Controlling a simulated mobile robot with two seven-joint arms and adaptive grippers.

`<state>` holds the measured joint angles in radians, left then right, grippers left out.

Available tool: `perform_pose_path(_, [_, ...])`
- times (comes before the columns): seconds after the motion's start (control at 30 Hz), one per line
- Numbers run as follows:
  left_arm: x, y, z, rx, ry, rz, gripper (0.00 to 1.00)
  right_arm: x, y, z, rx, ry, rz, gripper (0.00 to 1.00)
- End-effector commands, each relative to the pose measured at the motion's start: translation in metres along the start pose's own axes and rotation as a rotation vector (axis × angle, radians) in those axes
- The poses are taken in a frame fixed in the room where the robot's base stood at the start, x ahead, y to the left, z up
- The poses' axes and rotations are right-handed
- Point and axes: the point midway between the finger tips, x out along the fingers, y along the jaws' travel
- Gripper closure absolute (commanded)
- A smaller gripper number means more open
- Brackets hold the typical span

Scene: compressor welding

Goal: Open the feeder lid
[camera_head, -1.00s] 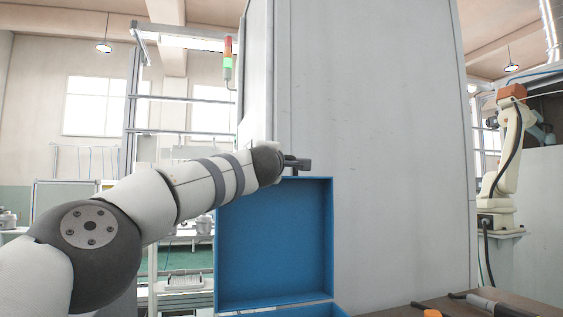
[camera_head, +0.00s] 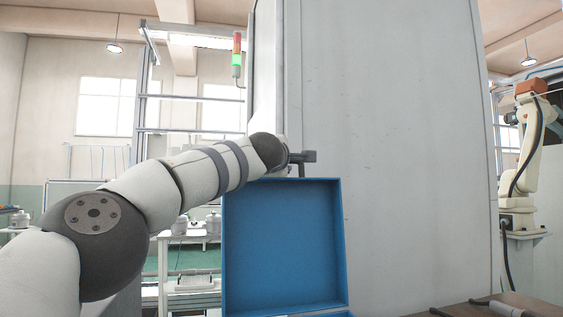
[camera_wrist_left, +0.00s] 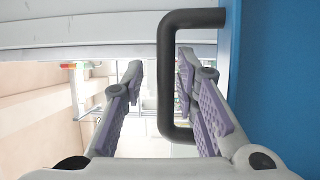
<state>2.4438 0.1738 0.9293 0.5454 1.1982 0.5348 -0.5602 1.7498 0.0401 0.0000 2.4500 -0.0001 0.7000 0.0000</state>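The blue feeder lid (camera_head: 285,245) stands upright in the head view, its rimmed face towards me. It also fills the right side of the left wrist view (camera_wrist_left: 275,90). Its black U-shaped handle (camera_wrist_left: 165,85) sticks out from the blue face there. My left gripper (camera_wrist_left: 160,66) has its two fingers apart, one on each side of the handle's long bar, with gaps showing. The right finger reaches through the handle's loop. In the head view my left arm ends at the lid's top edge and the fingers are largely hidden. My right gripper is not in view.
A tall grey cabinet wall (camera_head: 395,140) stands right behind the lid. A brown tabletop (camera_head: 475,309) with dark tools is at the lower right. A white robot arm (camera_head: 527,150) stands at the far right. A red and green signal light (camera_head: 237,55) is at the back.

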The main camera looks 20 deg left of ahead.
Motion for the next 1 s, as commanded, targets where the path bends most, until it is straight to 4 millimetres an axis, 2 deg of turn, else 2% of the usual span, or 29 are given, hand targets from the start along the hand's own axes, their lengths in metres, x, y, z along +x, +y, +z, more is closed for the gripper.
perform_pose_path(0.27, [0.000,-0.003,0.000,0.004,0.001,-0.005,0.70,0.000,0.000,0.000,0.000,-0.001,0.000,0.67])
perform_pose_path(0.47, [-0.015,0.000,0.002,0.011,-0.002,-0.003,0.70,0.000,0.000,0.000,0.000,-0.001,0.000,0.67])
perform_pose_path(0.57, [-0.029,-0.002,0.000,0.006,-0.001,-0.005,0.70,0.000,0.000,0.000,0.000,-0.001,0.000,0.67])
perform_pose_path(0.9, [-0.098,-0.001,-0.001,0.002,0.001,-0.002,0.70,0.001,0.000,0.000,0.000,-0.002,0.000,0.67])
perform_pose_path(1.0, [-0.112,0.000,0.000,0.001,0.001,-0.001,0.70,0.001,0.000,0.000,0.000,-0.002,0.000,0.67])
